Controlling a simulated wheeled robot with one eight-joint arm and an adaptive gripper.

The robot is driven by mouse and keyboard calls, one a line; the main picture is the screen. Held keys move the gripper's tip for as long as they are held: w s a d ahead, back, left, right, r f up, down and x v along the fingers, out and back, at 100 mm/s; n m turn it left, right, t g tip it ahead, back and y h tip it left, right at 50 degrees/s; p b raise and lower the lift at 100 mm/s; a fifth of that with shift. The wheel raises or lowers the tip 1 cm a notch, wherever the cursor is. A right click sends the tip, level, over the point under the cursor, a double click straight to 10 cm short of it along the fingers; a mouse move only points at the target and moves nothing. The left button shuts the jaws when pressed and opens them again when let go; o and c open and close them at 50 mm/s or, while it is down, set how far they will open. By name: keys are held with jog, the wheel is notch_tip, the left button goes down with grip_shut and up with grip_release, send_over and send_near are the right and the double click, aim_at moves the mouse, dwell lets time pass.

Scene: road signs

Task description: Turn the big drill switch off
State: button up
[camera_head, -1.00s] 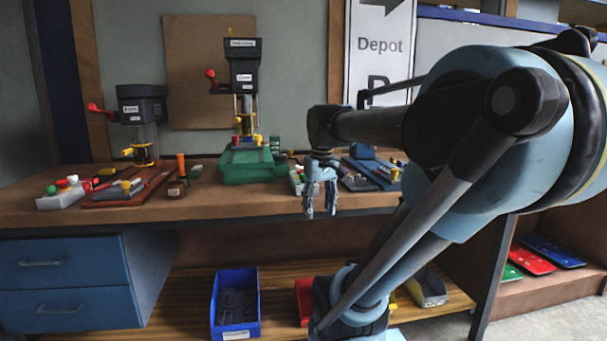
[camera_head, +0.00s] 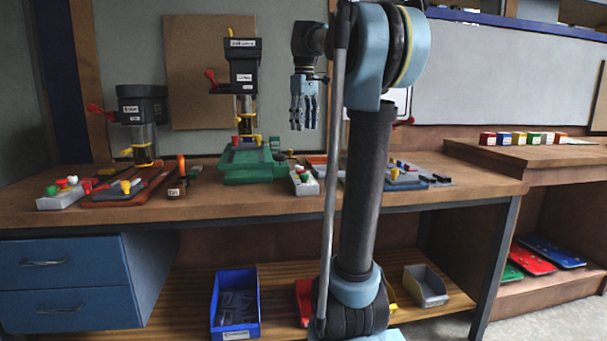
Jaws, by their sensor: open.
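The big drill (camera_head: 242,68) stands at the back of the workbench on a green base (camera_head: 248,166), with a dark head and a red handle (camera_head: 211,80) on its left. A pale control box (camera_head: 303,182) with coloured buttons sits on the bench to the right of the green base. Which control is the drill's switch is too small to tell. My gripper (camera_head: 303,120) hangs fingers down above that box, to the right of the drill head. It is open and empty, and touches nothing that I can see.
A smaller drill (camera_head: 142,104) and another pale control box (camera_head: 62,193) with coloured knobs are on the left of the workbench (camera_head: 230,206). My arm hides part of the bench's right side. Several coloured blocks (camera_head: 520,138) line the right table.

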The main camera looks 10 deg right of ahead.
aim_at(304, 178)
notch_tip(304, 178, down, 17)
jog(key=shift+f, duration=0.2)
dwell(0.5)
jog(key=c, duration=1.1)
